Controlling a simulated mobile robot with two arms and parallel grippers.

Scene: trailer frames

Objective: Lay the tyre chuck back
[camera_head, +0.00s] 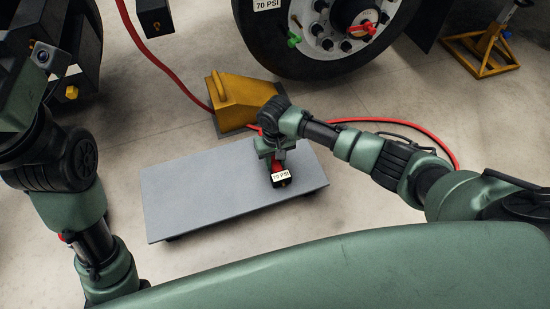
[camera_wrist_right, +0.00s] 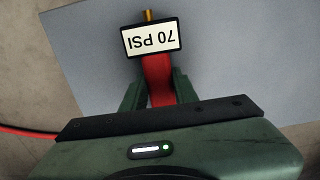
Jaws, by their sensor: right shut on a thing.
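I cannot tell whether the chuck touches the platform. My left arm stands at the left edge; its fingers cannot be made out.
A yellow wheel chock (camera_head: 237,100) stands behind the platform. A red hose (camera_head: 425,130) lies on the floor to the right. A large wheel (camera_head: 310,60) is at the back, and a yellow stand (camera_head: 482,50) is at the far right. Most of the platform is bare.

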